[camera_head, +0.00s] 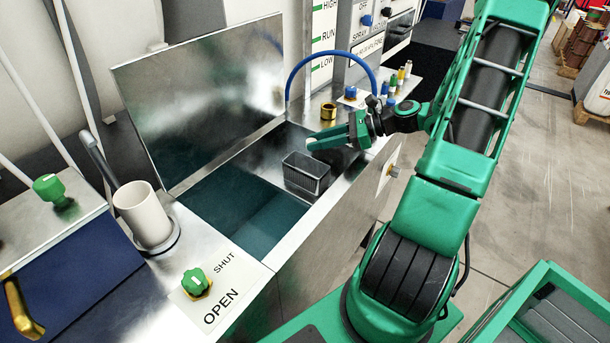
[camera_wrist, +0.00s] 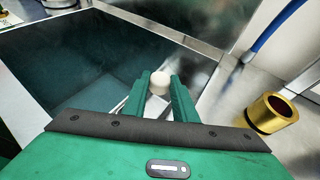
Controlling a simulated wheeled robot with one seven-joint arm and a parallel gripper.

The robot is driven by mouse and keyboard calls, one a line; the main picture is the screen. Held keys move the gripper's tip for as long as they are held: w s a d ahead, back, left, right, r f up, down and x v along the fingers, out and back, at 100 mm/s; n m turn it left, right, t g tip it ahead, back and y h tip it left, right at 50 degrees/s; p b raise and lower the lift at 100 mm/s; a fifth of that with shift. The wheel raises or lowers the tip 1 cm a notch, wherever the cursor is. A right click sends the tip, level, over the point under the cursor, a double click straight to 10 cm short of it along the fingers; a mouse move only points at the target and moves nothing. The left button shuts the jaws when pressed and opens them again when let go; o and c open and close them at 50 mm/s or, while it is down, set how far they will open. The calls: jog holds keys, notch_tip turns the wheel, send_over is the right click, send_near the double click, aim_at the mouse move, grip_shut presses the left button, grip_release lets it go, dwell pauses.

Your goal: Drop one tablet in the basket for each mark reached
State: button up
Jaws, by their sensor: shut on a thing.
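A small white tablet (camera_wrist: 159,83) is between the two green fingers of my gripper (camera_wrist: 160,95), which is shut on it. In the head view, my gripper (camera_head: 318,140) is above the far part of the open tank, with the pale tablet (camera_head: 312,144) at its tip. A white panel (camera_head: 324,40) has green marks lettered HIGH, RUN and LOW. Teal liquid (camera_head: 245,210) shows in the tank.
A raised metal lid (camera_head: 205,95) stands behind the tank. A blue hose (camera_head: 330,55) arches beside it. A gold ring (camera_head: 328,112) and several small bottles stand on the ledge. A white cup (camera_head: 147,218) and a green knob (camera_head: 195,282) by OPEN and SHUT are in front.

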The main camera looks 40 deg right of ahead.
jog(key=shift+f, duration=0.5)
jog(key=o, duration=1.1)
jog(key=v, duration=1)
jog(key=shift+s+d, duration=0.2)
jog(key=shift+d, duration=0.1)
